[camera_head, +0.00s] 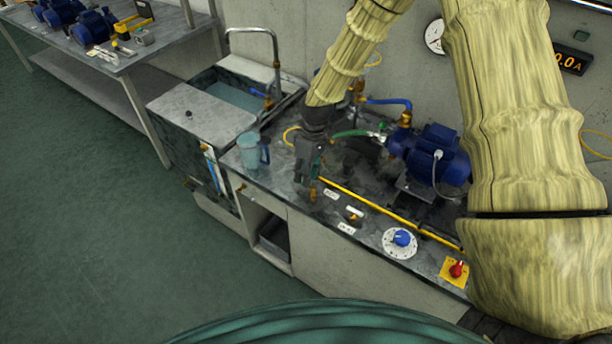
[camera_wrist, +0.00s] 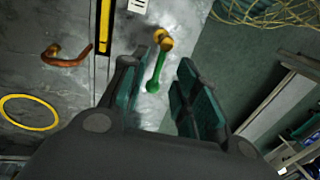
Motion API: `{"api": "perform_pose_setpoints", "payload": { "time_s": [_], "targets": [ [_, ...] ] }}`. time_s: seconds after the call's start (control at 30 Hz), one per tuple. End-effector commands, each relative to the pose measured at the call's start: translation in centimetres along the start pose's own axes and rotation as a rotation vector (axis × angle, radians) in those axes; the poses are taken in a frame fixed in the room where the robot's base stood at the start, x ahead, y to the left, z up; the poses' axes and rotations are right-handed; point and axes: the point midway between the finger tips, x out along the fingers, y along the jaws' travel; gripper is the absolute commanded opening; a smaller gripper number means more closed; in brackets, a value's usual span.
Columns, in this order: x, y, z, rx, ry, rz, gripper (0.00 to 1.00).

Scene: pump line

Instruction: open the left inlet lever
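A green lever (camera_wrist: 156,72) on a brass valve body (camera_wrist: 161,38) shows in the wrist view. It lies between the two fingers of my gripper (camera_wrist: 166,78), closer to the left finger. The fingers are apart; whether either touches the lever I cannot tell. In the head view my gripper (camera_head: 310,178) points down over the bench's front left, at a brass fitting (camera_head: 313,194) that it mostly hides. A second valve with a brown-orange lever (camera_wrist: 64,58) is left of it in the wrist view. The labels are too small to read.
A blue pump (camera_head: 430,155), a blue dial (camera_head: 402,238) and a red switch (camera_head: 456,269) are to the right. A clear jug (camera_head: 249,150) and a sink tank (camera_head: 226,100) are to the left.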

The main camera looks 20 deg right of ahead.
Motion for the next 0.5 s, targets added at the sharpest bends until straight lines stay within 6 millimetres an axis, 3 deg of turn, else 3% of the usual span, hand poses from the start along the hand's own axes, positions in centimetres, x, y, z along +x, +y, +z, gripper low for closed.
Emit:
{"api": "perform_pose_setpoints", "payload": {
  "time_s": [0.2,0.5],
  "targets": [
    [1.5,0.0,0.0,0.001,-0.001,-0.001,0.31],
    [2.0,0.0,0.0,0.0,0.001,0.0,0.31]
  ]
}}
